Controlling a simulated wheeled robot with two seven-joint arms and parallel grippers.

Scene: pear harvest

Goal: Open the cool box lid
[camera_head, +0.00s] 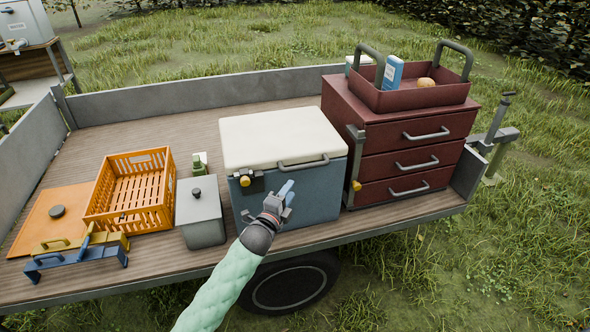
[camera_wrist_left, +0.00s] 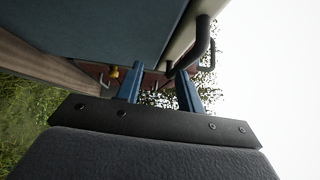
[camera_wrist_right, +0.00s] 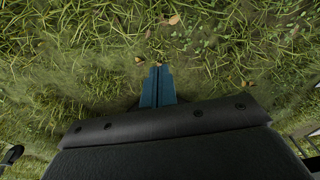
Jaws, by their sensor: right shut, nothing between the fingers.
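The cool box (camera_head: 318,193) stands on the trailer bed, with a blue-grey body and a cream lid (camera_head: 270,136) that lies shut. A grey bar handle (camera_head: 303,162) is on the lid's front edge. A dark latch with a yellow knob (camera_head: 245,181) is at the front left. My left gripper (camera_head: 286,190) is in front of the box, below the handle. In the left wrist view its fingers (camera_wrist_left: 158,90) are apart and empty, with the handle (camera_wrist_left: 203,42) just beyond the right finger; contact is unclear. My right gripper (camera_wrist_right: 157,86) is shut and empty above grass.
A red drawer cabinet (camera_head: 385,130) with an open-topped carrier (camera_head: 415,97) stands close on the right. A grey lidded box (camera_head: 200,212) and an orange crate (camera_head: 105,200) are on the left. The trailer's front edge runs below the cool box.

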